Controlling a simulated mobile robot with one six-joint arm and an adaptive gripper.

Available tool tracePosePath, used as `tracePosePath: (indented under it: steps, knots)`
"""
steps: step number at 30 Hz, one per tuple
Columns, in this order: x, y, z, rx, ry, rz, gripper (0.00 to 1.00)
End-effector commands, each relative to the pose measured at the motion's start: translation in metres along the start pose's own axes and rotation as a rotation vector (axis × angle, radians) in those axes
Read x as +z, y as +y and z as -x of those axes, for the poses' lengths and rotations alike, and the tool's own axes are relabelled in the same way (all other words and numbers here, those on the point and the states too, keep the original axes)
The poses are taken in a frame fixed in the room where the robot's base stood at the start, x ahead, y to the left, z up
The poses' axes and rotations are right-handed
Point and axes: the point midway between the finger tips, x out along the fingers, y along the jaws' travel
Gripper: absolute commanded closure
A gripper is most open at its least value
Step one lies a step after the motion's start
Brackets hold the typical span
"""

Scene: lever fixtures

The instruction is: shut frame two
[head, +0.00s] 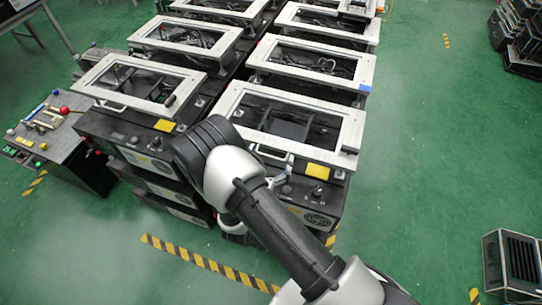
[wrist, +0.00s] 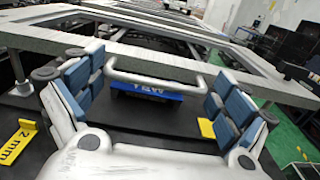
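Two pale rectangular frames are nearest me in the head view: a left front frame (head: 137,82) and a right front frame (head: 296,122). I read no number that says which is frame two. The right front frame has a light bar handle (head: 271,152) on its near edge. In the wrist view, a pale frame edge (wrist: 160,58) with a bar handle (wrist: 158,80) lies straight ahead. My gripper (wrist: 155,74) is open, with its blue-padded fingers wide apart on either side of the handle. It holds nothing.
More framed fixtures (head: 310,62) stand in rows behind. A side table (head: 45,125) with coloured knobs is at left. Dark boxes (head: 510,265) stand at lower right. Green floor (head: 430,150) is clear on the right.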

Motion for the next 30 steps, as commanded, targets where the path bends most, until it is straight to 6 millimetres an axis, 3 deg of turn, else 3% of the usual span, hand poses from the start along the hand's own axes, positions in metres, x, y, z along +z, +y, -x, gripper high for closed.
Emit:
tracePosePath:
  steps: [30]
  knots:
    - [-0.0001, -0.0001, 0.0002, 0.0, 0.0, 0.0, 0.78]
